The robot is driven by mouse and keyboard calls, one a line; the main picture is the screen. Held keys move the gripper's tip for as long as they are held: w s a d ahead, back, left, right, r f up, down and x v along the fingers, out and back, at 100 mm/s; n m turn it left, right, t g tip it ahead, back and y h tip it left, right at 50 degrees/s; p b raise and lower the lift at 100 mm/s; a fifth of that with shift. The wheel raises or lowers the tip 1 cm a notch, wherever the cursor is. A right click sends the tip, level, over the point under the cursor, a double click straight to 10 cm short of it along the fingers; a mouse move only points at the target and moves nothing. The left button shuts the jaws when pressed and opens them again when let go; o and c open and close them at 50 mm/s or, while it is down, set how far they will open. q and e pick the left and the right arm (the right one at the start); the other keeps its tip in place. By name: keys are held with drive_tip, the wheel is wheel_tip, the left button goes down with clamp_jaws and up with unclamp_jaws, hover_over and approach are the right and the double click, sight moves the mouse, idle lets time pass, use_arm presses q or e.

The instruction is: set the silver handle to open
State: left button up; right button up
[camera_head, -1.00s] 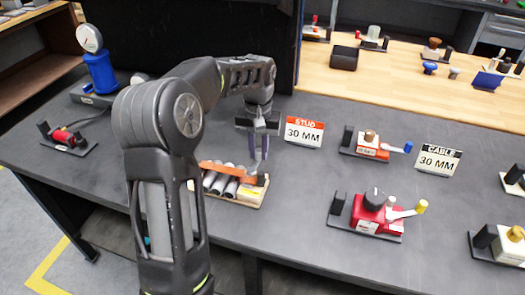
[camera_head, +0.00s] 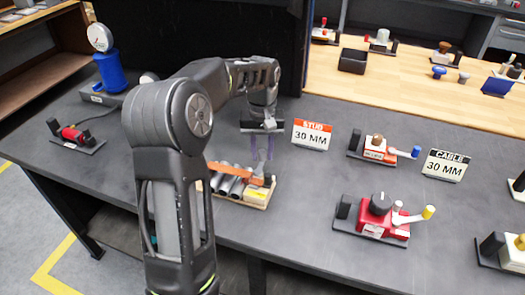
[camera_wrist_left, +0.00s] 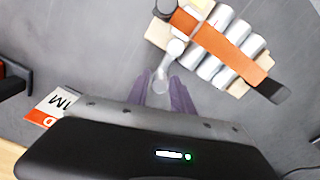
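A small fixture with several silver cylinders under an orange bar sits on a pale wooden base (camera_head: 256,201) on the dark table. In the left wrist view the same base (camera_wrist_left: 157,32) is at the upper right. A silver handle (camera_wrist_left: 170,58) with a round knob sticks out from its near side. My left gripper (camera_head: 262,150) hangs over the right end of the fixture, pointing down. In the left wrist view its two purple fingers (camera_wrist_left: 162,84) are apart, with the handle's tip seen between them. I cannot tell whether they touch it. My right gripper is not in view.
A red sign reading STUD 30 MM (camera_head: 312,134) stands right of my left gripper. A red device with a yellow-tipped lever (camera_head: 385,222) and a blue-tipped one (camera_head: 385,151) stand further right. A blue gauge stand (camera_head: 109,73) is at the back left.

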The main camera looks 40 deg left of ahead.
sight(262, 151)
use_arm(q)
drive_tip(key=shift+o, duration=1.2)
drive_tip(key=shift+r, duration=3.9)
